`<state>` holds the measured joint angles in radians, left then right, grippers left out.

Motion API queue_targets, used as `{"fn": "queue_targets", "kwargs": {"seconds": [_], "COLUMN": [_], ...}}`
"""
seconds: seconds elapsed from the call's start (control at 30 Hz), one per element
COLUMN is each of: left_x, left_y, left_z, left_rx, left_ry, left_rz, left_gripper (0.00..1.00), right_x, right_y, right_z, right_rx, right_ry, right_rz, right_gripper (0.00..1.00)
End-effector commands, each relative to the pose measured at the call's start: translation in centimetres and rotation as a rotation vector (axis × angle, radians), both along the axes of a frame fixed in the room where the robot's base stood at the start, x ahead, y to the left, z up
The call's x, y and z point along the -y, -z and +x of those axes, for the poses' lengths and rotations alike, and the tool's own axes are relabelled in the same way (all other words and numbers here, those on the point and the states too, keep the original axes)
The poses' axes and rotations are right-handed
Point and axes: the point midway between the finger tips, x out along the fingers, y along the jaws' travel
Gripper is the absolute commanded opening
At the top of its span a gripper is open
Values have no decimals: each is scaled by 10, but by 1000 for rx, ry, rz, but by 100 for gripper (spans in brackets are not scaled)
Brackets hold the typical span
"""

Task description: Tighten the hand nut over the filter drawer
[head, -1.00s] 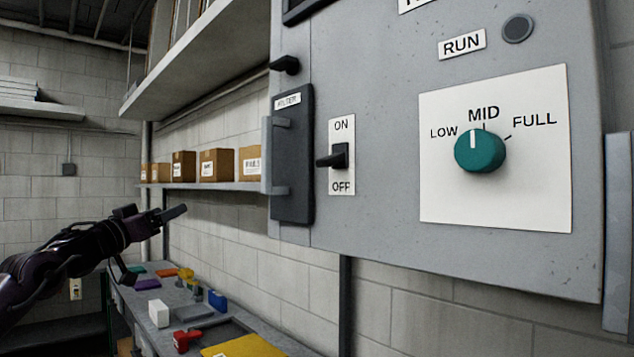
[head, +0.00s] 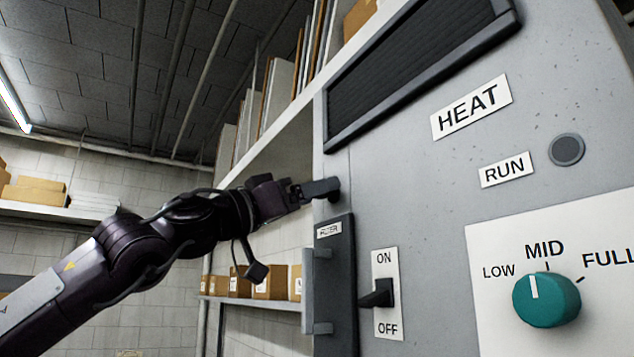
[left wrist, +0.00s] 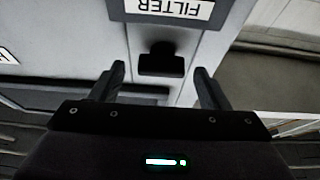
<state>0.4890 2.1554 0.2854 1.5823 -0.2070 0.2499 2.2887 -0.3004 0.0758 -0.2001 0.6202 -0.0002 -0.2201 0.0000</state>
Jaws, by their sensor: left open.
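The hand nut (left wrist: 162,62) is a dark knob on the grey cabinet, just over the filter drawer. In the left wrist view it lies ahead of my left gripper (left wrist: 155,74), between the lines of its two spread fingers, which do not grip it. In the head view my left gripper (head: 318,189) reaches from the left to the nut's place and mostly hides it. The filter drawer (head: 339,290) is a dark upright panel with a FILTER label and a grey handle. It looks shut. My right gripper is not in view.
Right of the drawer is an ON/OFF switch (head: 378,294), then a teal dial (head: 546,300) pointing near MID. A dark grille (head: 400,75) is above. A shelf with cardboard boxes (head: 271,282) stands behind on the left.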

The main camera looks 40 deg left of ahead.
Motion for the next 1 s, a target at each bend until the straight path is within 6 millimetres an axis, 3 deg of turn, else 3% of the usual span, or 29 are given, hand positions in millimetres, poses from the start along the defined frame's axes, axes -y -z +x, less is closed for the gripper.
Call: {"fn": "queue_targets", "kwargs": {"seconds": [0.13, 0.43, 0.77, 1.0], "left_x": [3, 3, 3, 3], "left_y": [-5, -5, -5, -6], "left_z": [11, 12, 12, 12], "left_rx": [-1, 1, 1, 6], "left_ry": [0, 1, 1, 2], "left_rz": [0, -1, 0, 17], "left_gripper": [69, 68, 25, 24], "right_x": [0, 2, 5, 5], "right_y": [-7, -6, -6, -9], "right_z": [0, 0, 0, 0], "right_rx": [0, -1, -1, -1], "right_ry": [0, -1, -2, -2], "right_rz": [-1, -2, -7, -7], "right_gripper": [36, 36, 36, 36]}}
